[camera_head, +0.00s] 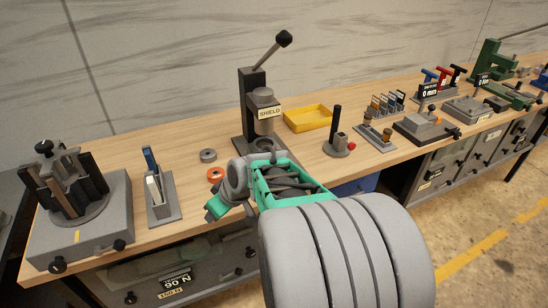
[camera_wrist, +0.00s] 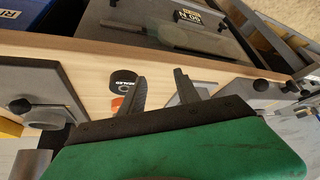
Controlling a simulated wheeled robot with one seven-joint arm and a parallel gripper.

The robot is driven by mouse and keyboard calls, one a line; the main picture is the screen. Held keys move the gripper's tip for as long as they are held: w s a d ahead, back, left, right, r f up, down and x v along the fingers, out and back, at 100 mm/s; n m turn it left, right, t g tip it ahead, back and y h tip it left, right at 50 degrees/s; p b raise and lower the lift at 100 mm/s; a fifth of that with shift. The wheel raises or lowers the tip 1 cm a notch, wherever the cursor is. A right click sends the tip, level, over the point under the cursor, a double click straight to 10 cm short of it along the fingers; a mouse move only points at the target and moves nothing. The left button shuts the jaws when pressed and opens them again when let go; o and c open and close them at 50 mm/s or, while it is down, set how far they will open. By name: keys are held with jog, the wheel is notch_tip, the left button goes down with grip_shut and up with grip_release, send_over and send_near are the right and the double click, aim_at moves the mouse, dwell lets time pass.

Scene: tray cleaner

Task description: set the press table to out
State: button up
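The press (camera_head: 255,95) stands at the back middle of the bench, a dark column with a raised ball-ended lever and a "SHIELD" label. Its dark base (camera_head: 243,147) is partly hidden behind my arm. In the wrist view a grey plate with a black knob (camera_wrist: 48,92) lies at the left; it appears to be the press table, and I cannot tell its position. My gripper (camera_wrist: 158,90) is open and empty, its two fingers apart over the bench front. In the head view my green gripper (camera_head: 220,207) is in front of the press, fingers unclear.
A blue-handled tool stand (camera_head: 163,205) and a clamp fixture (camera_head: 80,225) are further left. A yellow tray (camera_head: 308,118) and a black post (camera_head: 336,130) stand right.

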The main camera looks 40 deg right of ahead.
jog(key=d+t, duration=0.1)
jog(key=d, duration=0.3)
jog(key=w+d+t+p, duration=0.1)
jog(key=d, duration=0.4)
jog(key=w+d+t, duration=0.1)
jog(key=d, duration=0.4)
jog(key=shift+w+f+m+t+h+p, duration=0.2)
jog(key=shift+w+m+t+h+p, duration=0.1)
jog(key=shift+t+p, duration=0.1)
jog(key=s+d+t+h, duration=0.1)
jog(key=d, duration=0.2)
jog(key=s+d+m+t+h, duration=0.1)
jog(key=d, duration=0.3)
jog(key=s+d+r+t+p, duration=0.1)
jog(key=s+d, duration=0.1)
jog(key=d, duration=0.2)
jog(key=shift+d+h, duration=0.2)
jog(key=shift+h, duration=0.2)
jog(key=shift+w+d, duration=0.15)
jog(key=shift+d, duration=0.15)
jog(key=p+x, duration=0.2)
jog(key=x, duration=0.5)
jog(key=shift+w, duration=0.25)
jog(key=shift+c, duration=0.3)
grip_shut()
